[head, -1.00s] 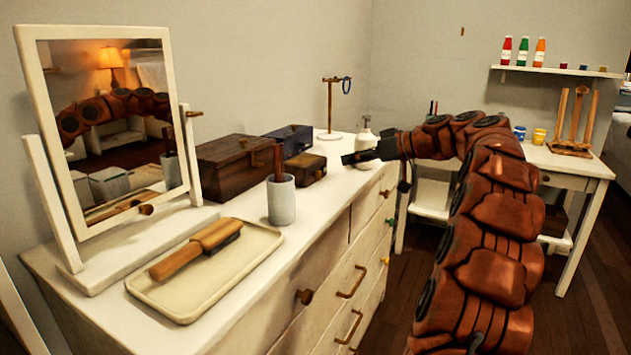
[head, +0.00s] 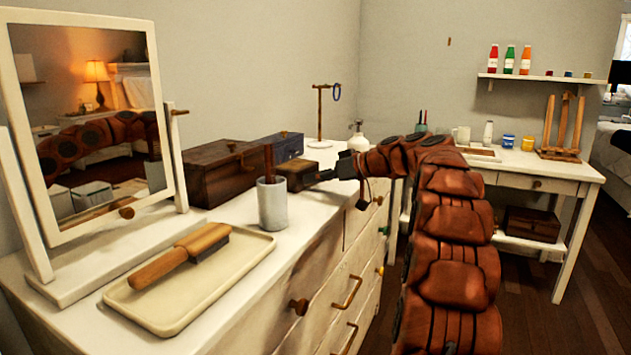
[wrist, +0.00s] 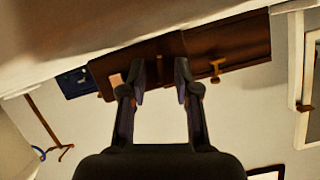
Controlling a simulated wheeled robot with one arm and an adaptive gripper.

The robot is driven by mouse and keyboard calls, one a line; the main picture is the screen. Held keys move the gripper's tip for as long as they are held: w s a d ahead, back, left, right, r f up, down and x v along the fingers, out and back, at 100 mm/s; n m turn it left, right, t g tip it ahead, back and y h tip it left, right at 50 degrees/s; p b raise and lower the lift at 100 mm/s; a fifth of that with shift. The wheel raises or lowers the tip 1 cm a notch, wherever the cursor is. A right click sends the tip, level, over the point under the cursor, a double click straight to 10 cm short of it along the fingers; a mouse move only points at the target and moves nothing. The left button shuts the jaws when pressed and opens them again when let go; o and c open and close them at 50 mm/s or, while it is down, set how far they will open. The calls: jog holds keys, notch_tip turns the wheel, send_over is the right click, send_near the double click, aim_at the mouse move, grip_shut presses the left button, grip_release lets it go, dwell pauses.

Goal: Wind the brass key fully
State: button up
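A brass T-shaped piece that looks like the key (wrist: 217,70) sticks out of the large dark wooden box (wrist: 240,45) in the wrist view, right of my fingers. In the head view that box (head: 213,178) stands on the white dresser behind a grey cup, and its key is small there (head: 232,147). My gripper (head: 322,176) is low over the dresser, by the right side of a smaller brown box (head: 296,172). In the wrist view my gripper (wrist: 164,88) is open with nothing seen between its fingers. Whether a fingertip touches the smaller box I cannot tell.
A grey cup (head: 272,204), a tray (head: 155,312) with a brush (head: 180,255) and a mirror (head: 95,130) fill the near dresser. A blue box (head: 281,147), a stand with a blue ring (head: 320,110) and a white bottle (head: 357,140) are behind.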

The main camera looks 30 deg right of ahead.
jog(key=shift+w, duration=0.15)
grip_shut()
dwell(0.4)
